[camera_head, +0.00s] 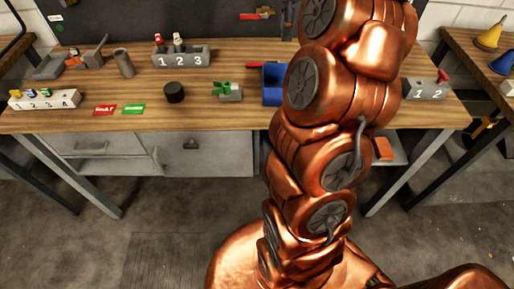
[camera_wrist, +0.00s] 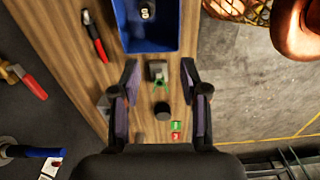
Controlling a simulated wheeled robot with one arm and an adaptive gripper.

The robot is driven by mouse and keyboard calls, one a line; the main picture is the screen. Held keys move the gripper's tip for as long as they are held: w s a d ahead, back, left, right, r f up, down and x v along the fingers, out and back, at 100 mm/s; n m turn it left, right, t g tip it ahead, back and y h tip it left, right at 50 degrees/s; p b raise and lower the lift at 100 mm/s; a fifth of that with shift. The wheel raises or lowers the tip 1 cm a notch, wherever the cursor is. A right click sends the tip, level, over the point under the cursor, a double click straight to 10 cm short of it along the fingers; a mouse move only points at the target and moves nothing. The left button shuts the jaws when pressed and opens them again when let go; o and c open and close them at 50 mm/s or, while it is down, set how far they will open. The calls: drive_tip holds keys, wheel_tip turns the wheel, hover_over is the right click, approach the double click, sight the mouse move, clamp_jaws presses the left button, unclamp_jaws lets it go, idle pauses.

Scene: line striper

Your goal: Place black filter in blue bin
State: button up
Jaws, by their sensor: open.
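The black filter (camera_head: 174,92) is a short dark cylinder standing on the wooden workbench, left of the green-and-grey fixture. It also shows in the wrist view (camera_wrist: 162,110), small and well beyond my fingers. The blue bin (camera_head: 271,95) stands to its right on the bench, partly hidden by my arm. In the wrist view the blue bin (camera_wrist: 168,45) is at the top, with a small dark and pale item inside. My gripper (camera_wrist: 158,78) is open and empty above the bench, its fingers on either side of the fixture in that view. In the head view my gripper cannot be made out.
The green-and-grey fixture (camera_head: 230,92) stands between filter and bin. Red and green cards (camera_head: 133,109) lie left of the filter. A grey numbered block (camera_head: 181,56) stands behind, a white numbered block (camera_head: 44,99) at far left. A red-handled tool (camera_wrist: 95,37) lies beside the bin.

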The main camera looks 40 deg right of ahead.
drive_tip(key=s+a+f+m, duration=0.2)
drive_tip(key=s+a, duration=0.1)
drive_tip(key=a, duration=0.7)
drive_tip(key=s+a+f+m, duration=0.1)
drive_tip(key=s+a, duration=0.3)
drive_tip(key=a, duration=0.6)
drive_tip(key=s+a+f+m+g, duration=0.1)
drive_tip(key=s+a+f+m, duration=0.2)
drive_tip(key=s, duration=0.5)
drive_tip(key=s+a+f+m, duration=0.4)
drive_tip(key=s+f, duration=0.3)
drive_tip(key=s, duration=0.2)
drive_tip(key=shift+a+g, duration=0.4)
drive_tip(key=shift+a, duration=0.5)
